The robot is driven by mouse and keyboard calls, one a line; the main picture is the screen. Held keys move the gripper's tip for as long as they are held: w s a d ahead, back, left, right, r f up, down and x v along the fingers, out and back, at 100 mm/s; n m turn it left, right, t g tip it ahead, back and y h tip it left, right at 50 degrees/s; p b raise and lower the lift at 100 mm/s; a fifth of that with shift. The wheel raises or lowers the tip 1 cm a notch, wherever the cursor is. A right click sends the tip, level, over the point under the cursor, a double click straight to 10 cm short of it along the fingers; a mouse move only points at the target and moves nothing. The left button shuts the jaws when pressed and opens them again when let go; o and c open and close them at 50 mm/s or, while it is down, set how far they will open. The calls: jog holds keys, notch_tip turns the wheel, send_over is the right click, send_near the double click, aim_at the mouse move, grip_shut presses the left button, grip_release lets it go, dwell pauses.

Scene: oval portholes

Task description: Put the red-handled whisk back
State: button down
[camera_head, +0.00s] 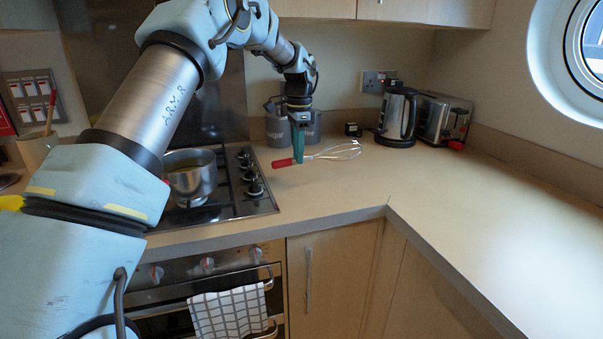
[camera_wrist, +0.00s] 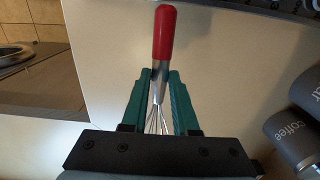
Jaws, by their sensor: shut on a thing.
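The red-handled whisk (camera_head: 335,151) is level in the head view, its red handle to the left and its wire loops to the right. My gripper (camera_head: 299,160) points down and is shut on the whisk's metal shaft near the handle. In the wrist view the whisk (camera_wrist: 164,35) lies between the green fingers of my gripper (camera_wrist: 160,78), handle away from the palm; the wires are partly hidden behind the palm. The whisk is over the worktop, close to it; I cannot tell whether it touches. A beige holder (camera_head: 38,149) with a red-tipped utensil stands at the far left.
A hob (camera_head: 262,206) with a steel pot (camera_head: 190,177) is left of my gripper. Grey canisters (camera_head: 279,131) stand behind it, also in the wrist view (camera_wrist: 291,137). A kettle (camera_head: 396,117) and toaster (camera_head: 441,119) stand back right. The right worktop (camera_head: 480,210) is clear.

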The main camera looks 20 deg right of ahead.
jog(key=shift+f+p, duration=0.85)
jog(key=shift+f, duration=2.45)
jog(key=c, duration=0.7)
grip_release()
jog(key=shift+f, duration=0.1)
notch_tip(320, 180, up, 12)
jog(key=b, duration=0.2)
jog(key=shift+d+b, duration=0.1)
jog(key=shift+b, duration=0.25)
